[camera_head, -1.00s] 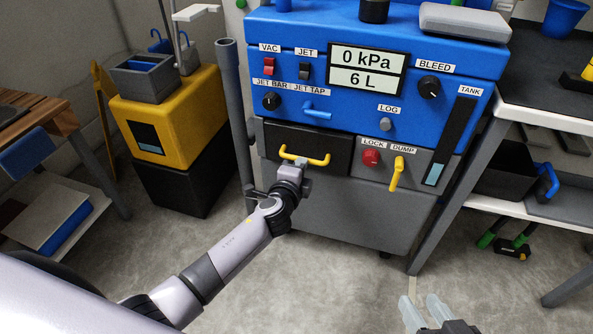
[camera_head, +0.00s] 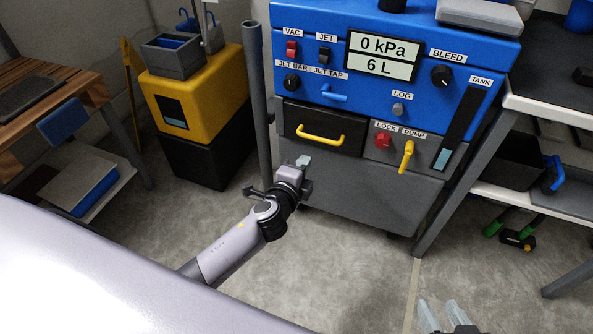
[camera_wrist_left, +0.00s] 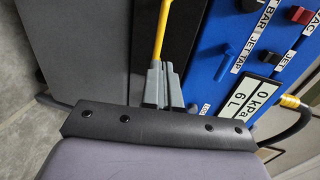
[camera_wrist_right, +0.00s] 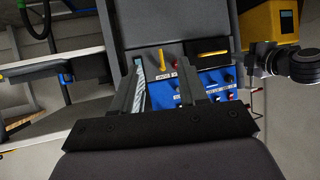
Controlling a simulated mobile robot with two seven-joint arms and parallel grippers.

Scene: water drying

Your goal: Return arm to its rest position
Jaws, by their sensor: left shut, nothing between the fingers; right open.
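My left gripper (camera_head: 303,161) is shut and empty. It is in front of the blue and grey machine (camera_head: 340,215), just below the yellow drawer handle (camera_head: 321,138). In the head view, a small gap shows between its tips and the handle. In the left wrist view, its closed fingers (camera_wrist_left: 163,85) line up with the yellow handle (camera_wrist_left: 163,28). My right gripper (camera_head: 443,316) is at the bottom edge of the head view, mostly cut off. In the right wrist view, its fingers (camera_wrist_right: 172,72) are spread with nothing between them, facing the machine from a distance.
The black drawer front (camera_head: 350,136) looks flush. A grey upright pole (camera_head: 259,95) stands left of the machine, beside a yellow unit (camera_head: 215,90) on a black base. A wooden bench (camera_head: 60,70) is at left, a shelf rack (camera_head: 500,150) at right. Floor between is clear.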

